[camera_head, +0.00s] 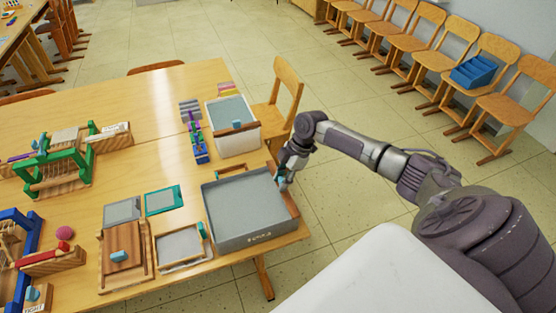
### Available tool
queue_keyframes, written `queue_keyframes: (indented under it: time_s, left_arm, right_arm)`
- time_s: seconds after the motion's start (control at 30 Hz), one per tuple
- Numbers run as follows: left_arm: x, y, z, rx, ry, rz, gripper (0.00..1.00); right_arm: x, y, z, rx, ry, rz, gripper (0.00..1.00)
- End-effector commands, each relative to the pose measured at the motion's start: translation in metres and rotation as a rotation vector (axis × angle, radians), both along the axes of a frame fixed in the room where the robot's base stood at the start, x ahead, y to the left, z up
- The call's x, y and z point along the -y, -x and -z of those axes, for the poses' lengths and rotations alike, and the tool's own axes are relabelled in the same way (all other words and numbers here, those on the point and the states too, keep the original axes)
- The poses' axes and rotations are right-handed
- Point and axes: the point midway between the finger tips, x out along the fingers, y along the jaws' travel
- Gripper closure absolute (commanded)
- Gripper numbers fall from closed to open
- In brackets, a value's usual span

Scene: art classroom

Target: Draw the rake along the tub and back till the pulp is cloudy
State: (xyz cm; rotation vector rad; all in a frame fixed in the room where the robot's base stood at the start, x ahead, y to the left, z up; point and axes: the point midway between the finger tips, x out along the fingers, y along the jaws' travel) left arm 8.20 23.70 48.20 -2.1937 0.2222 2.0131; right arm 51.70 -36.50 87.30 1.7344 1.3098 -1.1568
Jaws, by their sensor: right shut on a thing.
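The grey tub (250,241) is a low rectangular tray with grey pulp (242,200) inside, at the table's front right corner. The pulp's surface looks even and grey; I cannot tell how cloudy it is. My right gripper (284,176) is at the tub's right end, by its upper right corner, shut on a small teal part that I take for the rake's grip. A wooden bar (290,200) runs along the tub's right wall; I cannot tell whether it belongs to the rake. The rake's head is not clearly visible. My left gripper is out of view.
A white bin (239,146) with a wooden bar stands behind the tub. Framed screens (179,244), a wooden press board (124,270) and a green loom (58,166) lie left. A chair (284,92) stands close behind my right arm.

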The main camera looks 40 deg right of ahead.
Motion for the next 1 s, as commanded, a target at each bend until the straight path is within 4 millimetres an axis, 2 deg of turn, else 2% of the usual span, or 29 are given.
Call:
queue_keyframes:
  time_s: [0.13,0.17,0.3,0.67,0.77,1.0]
  left_arm:
    - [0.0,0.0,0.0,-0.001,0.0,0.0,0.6]
    - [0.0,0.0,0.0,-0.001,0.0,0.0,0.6]
    - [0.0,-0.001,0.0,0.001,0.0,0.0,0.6]
    - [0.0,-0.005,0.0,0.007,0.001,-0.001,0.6]
    - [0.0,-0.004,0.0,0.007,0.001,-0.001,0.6]
    - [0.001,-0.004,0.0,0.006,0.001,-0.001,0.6]
  right_arm:
    - [0.005,0.0,-0.001,0.0,0.009,0.003,1.0]
    - [0.005,0.0,-0.001,0.0,0.01,0.003,0.68]
    - [0.004,0.0,-0.001,-0.001,0.009,0.003,0.44]
    - [0.004,0.0,-0.004,0.001,0.006,0.002,0.44]
    - [0.008,0.001,-0.014,0.002,0.007,0.003,0.44]
    - [0.028,0.007,-0.06,0.003,0.009,0.003,0.44]
